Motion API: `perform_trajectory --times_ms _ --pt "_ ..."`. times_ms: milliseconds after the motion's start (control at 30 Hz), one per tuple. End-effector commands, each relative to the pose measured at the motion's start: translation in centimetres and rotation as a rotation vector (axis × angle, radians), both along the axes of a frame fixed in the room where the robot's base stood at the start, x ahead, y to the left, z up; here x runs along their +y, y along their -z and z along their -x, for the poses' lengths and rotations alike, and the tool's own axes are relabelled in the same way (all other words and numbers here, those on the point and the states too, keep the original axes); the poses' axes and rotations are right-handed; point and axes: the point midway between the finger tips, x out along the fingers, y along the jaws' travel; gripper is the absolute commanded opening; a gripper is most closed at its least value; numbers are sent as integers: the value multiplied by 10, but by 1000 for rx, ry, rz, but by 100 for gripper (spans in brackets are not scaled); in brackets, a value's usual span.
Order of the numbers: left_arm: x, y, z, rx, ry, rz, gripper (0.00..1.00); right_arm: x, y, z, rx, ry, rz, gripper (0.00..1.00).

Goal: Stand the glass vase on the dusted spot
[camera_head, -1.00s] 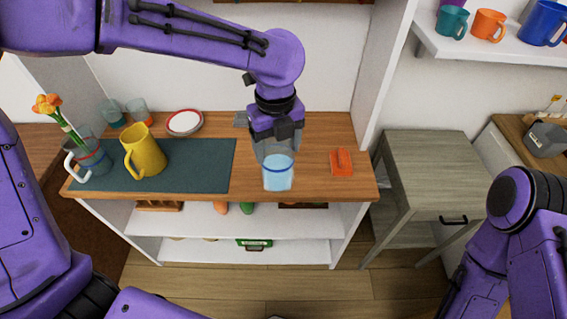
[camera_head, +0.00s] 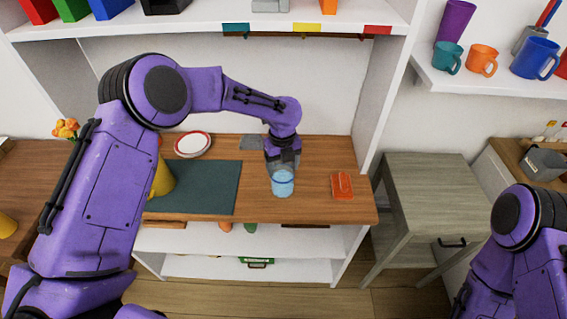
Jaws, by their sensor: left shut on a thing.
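The glass vase (camera_head: 283,186), clear with pale blue contents and a blue band, is upright over the bare wooden part of the cabinet top (camera_head: 310,205). My left gripper (camera_head: 281,160) is shut on its upper part from behind and above. I cannot tell whether the vase's base touches the wood. No distinct dusted spot can be made out; the wood around the vase looks bare. My right arm shows at the lower right, but its gripper is out of view.
An orange block-like tool (camera_head: 342,186) lies right of the vase. A dark green mat (camera_head: 205,190) is to its left, with a yellow mug (camera_head: 163,178) partly hidden by my arm. A red-rimmed plate (camera_head: 192,144) and a grey flat piece (camera_head: 251,142) are behind.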

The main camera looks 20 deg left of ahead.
Motion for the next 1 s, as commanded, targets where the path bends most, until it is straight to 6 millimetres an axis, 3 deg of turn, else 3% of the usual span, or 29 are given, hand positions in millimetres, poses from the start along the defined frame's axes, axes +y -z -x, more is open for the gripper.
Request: perform_trajectory --times_ms 367,400,433,767,867,1000 --pt "0 4 -1 -3 -1 1 0 0 1 0 0 0 0 94" --pt "0 4 0 -2 -1 0 85 0 1 0 0 0 0 94" --pt "0 4 0 -2 -1 0 95 0 1 0 0 0 0 94" --pt "0 1 0 -3 -1 0 98 0 -1 0 0 0 0 94" --pt "0 -10 -1 -6 -2 1 98 0 4 0 0 0 0 94" --pt "0 -45 -2 -8 -2 0 98 0 12 0 0 0 0 94"
